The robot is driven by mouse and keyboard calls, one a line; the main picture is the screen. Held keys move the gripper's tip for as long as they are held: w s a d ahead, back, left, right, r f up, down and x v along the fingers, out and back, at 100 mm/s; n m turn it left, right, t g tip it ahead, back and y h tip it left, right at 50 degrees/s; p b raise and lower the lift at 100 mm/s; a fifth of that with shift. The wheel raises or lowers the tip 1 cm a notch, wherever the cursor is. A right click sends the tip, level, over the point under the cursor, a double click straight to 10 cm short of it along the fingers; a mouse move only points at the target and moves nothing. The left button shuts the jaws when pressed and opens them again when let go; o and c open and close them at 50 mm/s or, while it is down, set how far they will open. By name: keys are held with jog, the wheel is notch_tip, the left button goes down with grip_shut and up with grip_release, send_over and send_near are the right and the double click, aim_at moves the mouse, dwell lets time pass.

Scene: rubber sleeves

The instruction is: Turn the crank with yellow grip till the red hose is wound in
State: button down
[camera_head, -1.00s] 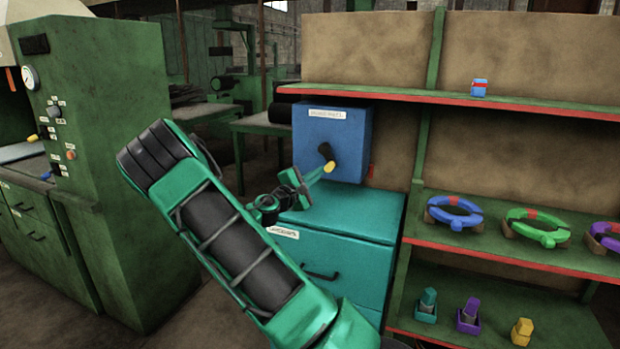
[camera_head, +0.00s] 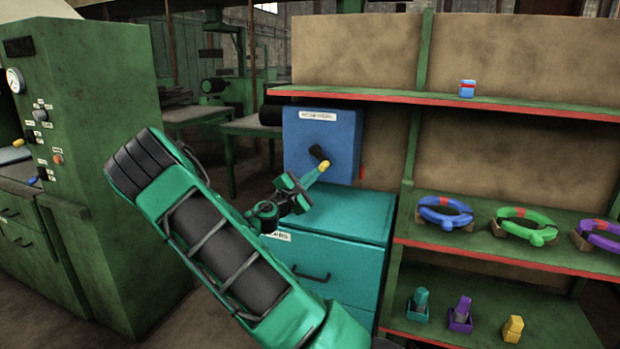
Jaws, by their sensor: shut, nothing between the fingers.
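The crank (camera_head: 318,152) is a short black arm on the front of a blue box (camera_head: 300,145), with a small yellow grip (camera_head: 325,164) at its end. The grip points down and to the right. My green gripper (camera_head: 315,176) is shut and empty, its fingertips close below and left of the yellow grip. Whether they touch it I cannot tell. A small red piece (camera_head: 362,173), perhaps the red hose, shows at the right side of the box. The rest of it is hidden.
The box stands on a teal drawer cabinet (camera_head: 350,215). Green shelving (camera_head: 423,50) on the right holds ring-shaped sleeves, including a blue one (camera_head: 445,212), and small coloured blocks. A green machine (camera_head: 100,150) stands at left. Open floor lies between.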

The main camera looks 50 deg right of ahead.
jog(key=a+f, duration=0.4)
jog(key=a, duration=0.6)
jog(key=shift+w+a, duration=0.35)
jog(key=shift+a, duration=0.05)
jog(key=shift+f, duration=0.1)
